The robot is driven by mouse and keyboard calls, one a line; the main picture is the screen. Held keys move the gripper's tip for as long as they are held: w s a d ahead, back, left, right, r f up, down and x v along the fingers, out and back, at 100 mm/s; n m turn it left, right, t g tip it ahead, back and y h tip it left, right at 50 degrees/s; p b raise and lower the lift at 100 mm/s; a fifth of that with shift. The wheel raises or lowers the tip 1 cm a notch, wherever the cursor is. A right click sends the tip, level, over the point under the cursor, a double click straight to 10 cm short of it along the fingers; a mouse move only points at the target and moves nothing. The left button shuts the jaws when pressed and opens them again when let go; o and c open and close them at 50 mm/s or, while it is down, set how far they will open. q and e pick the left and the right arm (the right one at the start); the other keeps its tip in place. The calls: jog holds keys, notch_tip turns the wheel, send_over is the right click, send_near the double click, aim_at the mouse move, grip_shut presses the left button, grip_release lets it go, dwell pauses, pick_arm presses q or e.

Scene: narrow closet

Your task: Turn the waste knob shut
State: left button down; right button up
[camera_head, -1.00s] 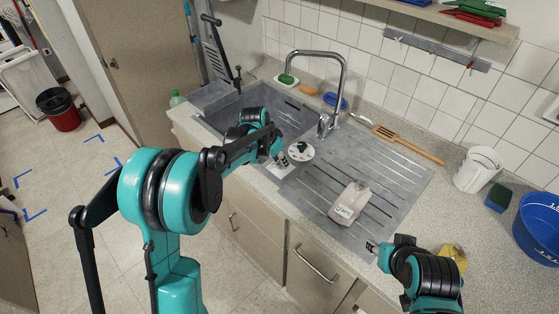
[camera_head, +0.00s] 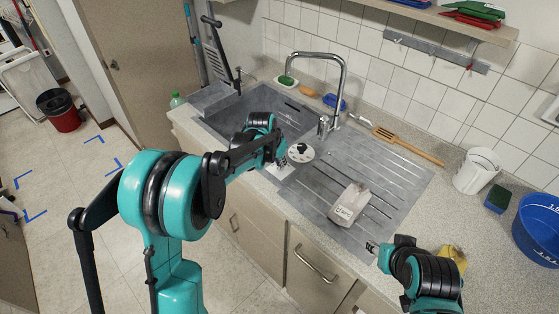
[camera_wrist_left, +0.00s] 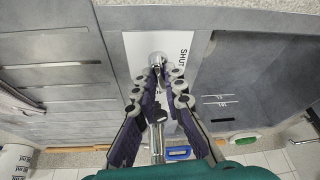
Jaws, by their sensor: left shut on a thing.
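The waste knob (camera_wrist_left: 157,60) is a small chrome knob on a white plate (camera_wrist_left: 137,45) in the left wrist view. The word SHUT is printed along the plate's right side. In the head view the plate (camera_head: 278,171) shows on the sink's front ledge. My left gripper (camera_wrist_left: 160,72) has its fingertips on both sides of the knob and is shut on it. The fingers hide part of the plate. In the head view my left gripper (camera_head: 283,160) covers the knob. My right gripper (camera_head: 371,247) is near the counter's front edge, its jaws too small to judge.
A white disc with a black centre (camera_head: 300,151) sits just right of my left gripper. A chrome tap (camera_head: 342,85) rises behind it. A pale packet (camera_head: 350,203) lies on the drainboard (camera_head: 400,190).

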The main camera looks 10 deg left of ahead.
pick_arm(q)
jog(key=n+y, duration=0.1)
jog(key=n, duration=0.3)
jog(key=shift+d+n+y, duration=0.2)
jog(key=shift+n+y, duration=0.1)
jog(key=shift+y, duration=0.1)
jog(key=n+y, duration=0.1)
jog(key=n, duration=0.2)
jog(key=shift+d+n+y+p, duration=0.1)
jog(key=shift+n+y+p, duration=0.2)
jog(key=shift+p, duration=0.1)
jog(key=n+y, duration=0.1)
jog(key=n, duration=0.2)
jog(key=shift+w+n+g, duration=0.1)
jog(key=shift+n+g, duration=0.2)
jog(key=shift+g, duration=0.1)
jog(key=shift+d+n+g+y+p, duration=0.1)
jog(key=shift+n+g+y+p, duration=0.35)
jog(key=shift+n, duration=1.25)
jog(key=c, duration=1.6)
grip_release()
